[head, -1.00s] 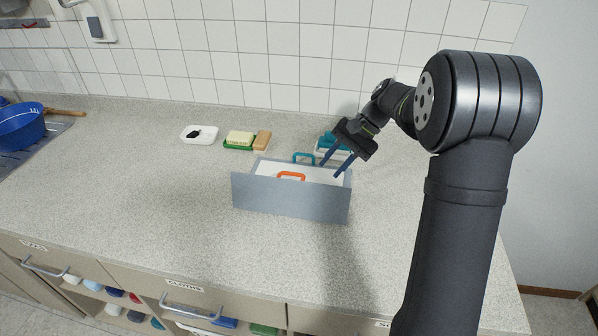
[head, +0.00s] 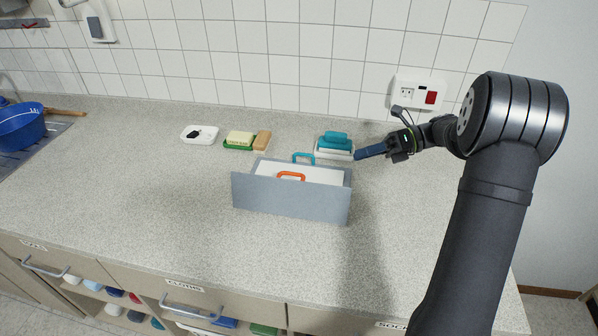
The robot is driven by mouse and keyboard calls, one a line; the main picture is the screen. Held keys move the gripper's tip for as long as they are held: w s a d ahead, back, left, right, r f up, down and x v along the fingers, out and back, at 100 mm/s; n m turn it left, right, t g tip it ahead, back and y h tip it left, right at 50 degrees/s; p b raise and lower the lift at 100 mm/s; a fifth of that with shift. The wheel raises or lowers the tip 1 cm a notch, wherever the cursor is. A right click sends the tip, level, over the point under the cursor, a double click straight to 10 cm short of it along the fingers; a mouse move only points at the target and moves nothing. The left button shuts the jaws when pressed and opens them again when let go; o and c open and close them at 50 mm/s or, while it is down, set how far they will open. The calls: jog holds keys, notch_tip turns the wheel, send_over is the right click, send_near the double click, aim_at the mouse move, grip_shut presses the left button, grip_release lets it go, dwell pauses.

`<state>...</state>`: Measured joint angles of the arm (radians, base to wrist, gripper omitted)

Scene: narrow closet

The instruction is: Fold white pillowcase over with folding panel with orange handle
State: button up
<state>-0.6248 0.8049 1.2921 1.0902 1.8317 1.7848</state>
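The grey folding panel with the orange handle (head: 291,175) stands raised at the front of the folding board, its broad grey face (head: 290,200) towards me. The white pillowcase (head: 320,175) shows as a white strip behind its top edge; the rest is hidden by the panel. A teal handle (head: 304,157) stands at the back edge of the board. My gripper (head: 360,154) is to the right of and behind the board, apart from it, with its blue fingers pointing left. The fingers overlap in this view, so their opening does not show.
A teal brush on a white tray (head: 334,154) is close to my fingertips. Further left are a sponge on a green dish (head: 239,140), a tan block (head: 262,140) and a white dish (head: 199,134). The tiled wall limits the back. The counter in front is clear.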

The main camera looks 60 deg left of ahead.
send_near(290, 194)
jog(key=s+a, duration=0.1)
jog(key=a, duration=0.1)
jog(key=s+a, duration=0.1)
jog(key=a, duration=0.1)
jog(key=s+a, duration=0.2)
jog(key=a, duration=0.1)
jog(key=shift+a+r, duration=0.1)
jog(key=shift+c, duration=0.2)
grip_shut()
